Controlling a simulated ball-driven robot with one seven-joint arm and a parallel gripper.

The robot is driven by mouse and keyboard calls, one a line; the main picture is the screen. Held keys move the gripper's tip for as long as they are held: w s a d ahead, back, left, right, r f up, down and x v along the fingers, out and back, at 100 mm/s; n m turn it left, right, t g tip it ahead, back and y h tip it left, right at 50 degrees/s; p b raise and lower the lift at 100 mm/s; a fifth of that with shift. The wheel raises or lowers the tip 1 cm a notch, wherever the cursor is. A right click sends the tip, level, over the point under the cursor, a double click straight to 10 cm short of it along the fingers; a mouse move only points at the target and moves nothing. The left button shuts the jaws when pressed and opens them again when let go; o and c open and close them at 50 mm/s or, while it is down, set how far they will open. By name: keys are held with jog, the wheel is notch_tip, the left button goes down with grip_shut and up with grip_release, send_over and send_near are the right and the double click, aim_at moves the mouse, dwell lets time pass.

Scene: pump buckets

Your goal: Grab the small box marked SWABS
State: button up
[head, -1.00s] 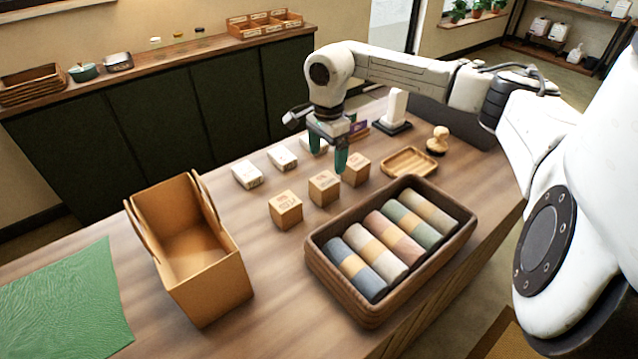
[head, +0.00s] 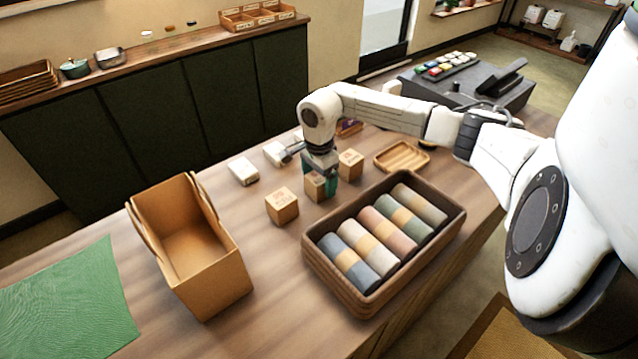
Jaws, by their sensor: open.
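Three small brown cardboard boxes stand in a row on the wooden counter: a left one (head: 282,206), a middle one (head: 313,187) and a right one (head: 350,164). Each has dark print, too small to read, so I cannot tell which is marked SWABS. My gripper (head: 321,180) points down at the middle box, its green fingers open. One finger shows at the right side of this box; the other is mostly hidden. I cannot tell whether the fingers touch it.
A brown basket (head: 309,246) of rolled cloths stands close in front of the boxes. An open tan carrier (head: 242,279) and a green mat (head: 70,300) are at the left. White packs (head: 243,171) lie behind. A wooden tray (head: 425,163) is at the right.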

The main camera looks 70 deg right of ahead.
jog(key=c, duration=1.1)
jog(key=shift+o, duration=0.2)
jog(key=shift+r, duration=0.1)
